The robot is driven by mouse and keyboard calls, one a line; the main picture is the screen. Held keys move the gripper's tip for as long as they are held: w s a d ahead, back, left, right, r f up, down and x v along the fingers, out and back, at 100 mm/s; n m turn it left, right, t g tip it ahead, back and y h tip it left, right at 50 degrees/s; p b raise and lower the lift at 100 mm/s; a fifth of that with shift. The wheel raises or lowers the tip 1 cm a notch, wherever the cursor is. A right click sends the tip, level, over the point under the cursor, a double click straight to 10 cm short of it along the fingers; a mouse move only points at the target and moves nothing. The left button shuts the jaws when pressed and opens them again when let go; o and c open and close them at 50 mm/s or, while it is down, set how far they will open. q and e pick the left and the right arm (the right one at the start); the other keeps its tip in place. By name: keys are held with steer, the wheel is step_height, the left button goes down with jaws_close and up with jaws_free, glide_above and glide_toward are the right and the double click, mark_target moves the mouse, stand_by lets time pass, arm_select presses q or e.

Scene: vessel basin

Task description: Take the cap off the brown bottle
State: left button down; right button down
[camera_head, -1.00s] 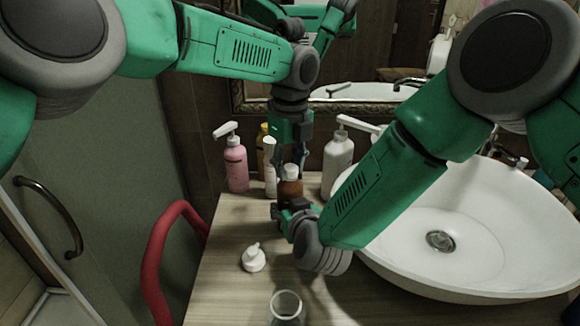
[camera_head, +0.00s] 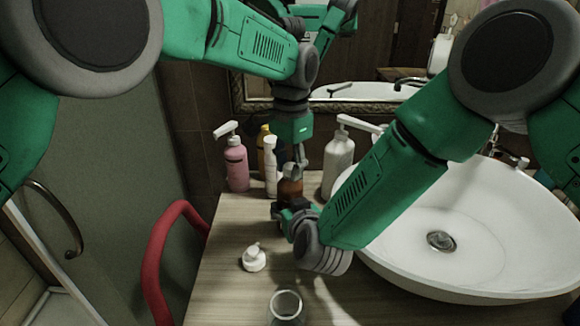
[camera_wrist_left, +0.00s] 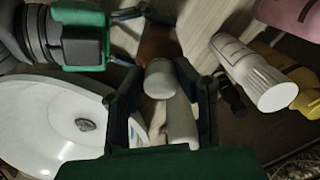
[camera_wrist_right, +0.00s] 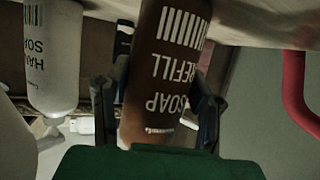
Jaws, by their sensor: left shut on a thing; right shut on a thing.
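The brown bottle (camera_head: 290,188) stands upright on the counter behind my right gripper. In the right wrist view its body (camera_wrist_right: 165,60) lies between the fingers, with white "SOAP REFILL" lettering upside down. My right gripper (camera_head: 285,211) is shut on the bottle's body from the front. The white cap (camera_wrist_left: 160,79) is at the bottle's top, in line with the brown body. I cannot tell whether it is loose. My left gripper (camera_head: 297,168) comes from above and is shut on the cap, which is mostly hidden in the head view.
A pink pump bottle (camera_head: 236,165), a white bottle (camera_head: 271,166) and a yellow bottle (camera_head: 262,140) stand behind left. A white soap bottle (camera_head: 338,163) stands behind right, near the basin (camera_head: 480,225). A pump top (camera_head: 253,259) and glass (camera_head: 287,306) are in front.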

arm_select(q)
steer(key=shift+w, duration=0.15)
steer(key=c, duration=1.2)
jaws_free()
steer(key=shift+a, duration=0.1)
steer(key=shift+r, duration=0.15)
